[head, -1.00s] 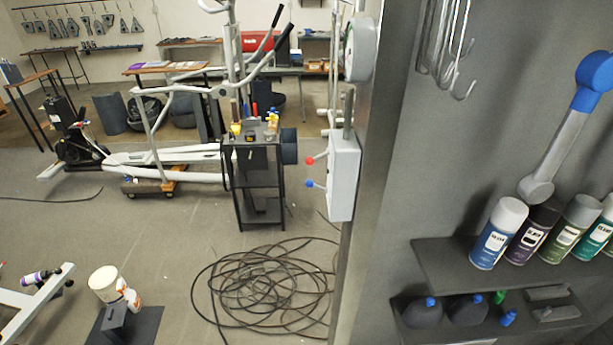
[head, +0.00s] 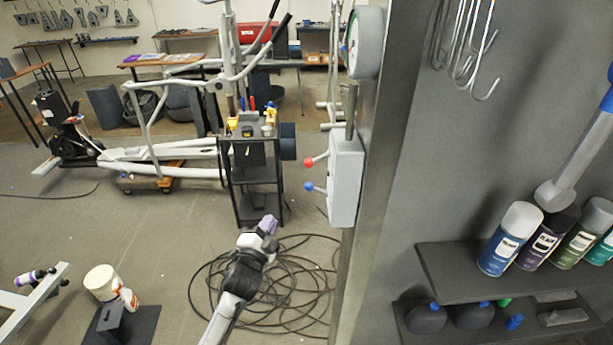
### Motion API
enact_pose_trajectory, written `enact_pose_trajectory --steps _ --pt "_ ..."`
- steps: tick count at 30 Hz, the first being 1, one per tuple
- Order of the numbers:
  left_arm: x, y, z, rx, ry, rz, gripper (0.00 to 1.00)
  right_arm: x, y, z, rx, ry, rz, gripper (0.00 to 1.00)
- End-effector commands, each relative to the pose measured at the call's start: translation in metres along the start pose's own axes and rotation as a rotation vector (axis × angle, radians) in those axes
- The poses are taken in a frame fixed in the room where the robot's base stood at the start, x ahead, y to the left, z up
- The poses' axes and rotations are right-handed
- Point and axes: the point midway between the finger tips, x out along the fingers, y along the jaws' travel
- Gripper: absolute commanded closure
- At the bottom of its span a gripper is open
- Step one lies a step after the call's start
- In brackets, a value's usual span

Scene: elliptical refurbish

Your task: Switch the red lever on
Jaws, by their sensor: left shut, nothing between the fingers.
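The red lever (head: 310,163) is a short rod with a red ball end. It sticks out to the left from a light grey box (head: 347,180) on the edge of the dark wall panel. A blue-ended lever (head: 309,186) sits just below it on the same box. My left gripper (head: 268,224) is in the lower middle, below and left of the levers and apart from them. Its purple-tipped end points up and its fingers are shut with nothing in them.
A gauge (head: 367,42) sits above the box. A black cart (head: 257,175) with tools stands behind, left of the levers. Coiled cable (head: 300,300) lies on the floor. Shelves with spray cans (head: 510,238) and hooks (head: 465,45) are on the panel at right.

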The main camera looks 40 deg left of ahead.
Motion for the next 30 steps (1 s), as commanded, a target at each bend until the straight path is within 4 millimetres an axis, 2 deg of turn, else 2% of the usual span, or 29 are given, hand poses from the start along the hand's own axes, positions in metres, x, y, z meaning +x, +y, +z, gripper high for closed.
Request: enact_pose_trajectory --steps 8,12,18,22,30 --pt "-0.011 -0.012 -0.042 0.415 0.329 -0.266 1.00 0.000 -0.001 0.000 0.002 0.000 -0.002 0.57" --pt "-0.028 -0.021 -0.067 0.593 0.466 -0.432 1.00 0.000 -0.001 0.000 0.004 0.000 -0.003 0.57" --pt "-0.052 -0.031 -0.092 0.782 0.578 -0.651 1.00 0.000 -0.001 0.000 0.004 -0.001 -0.004 0.57" --pt "-0.059 -0.034 -0.098 0.865 0.587 -0.730 1.00 0.000 -0.001 0.001 0.004 -0.001 -0.004 0.57" --pt "-0.059 -0.034 -0.098 0.928 0.563 -0.752 1.00 0.000 -0.001 0.001 0.004 -0.001 -0.003 0.57"
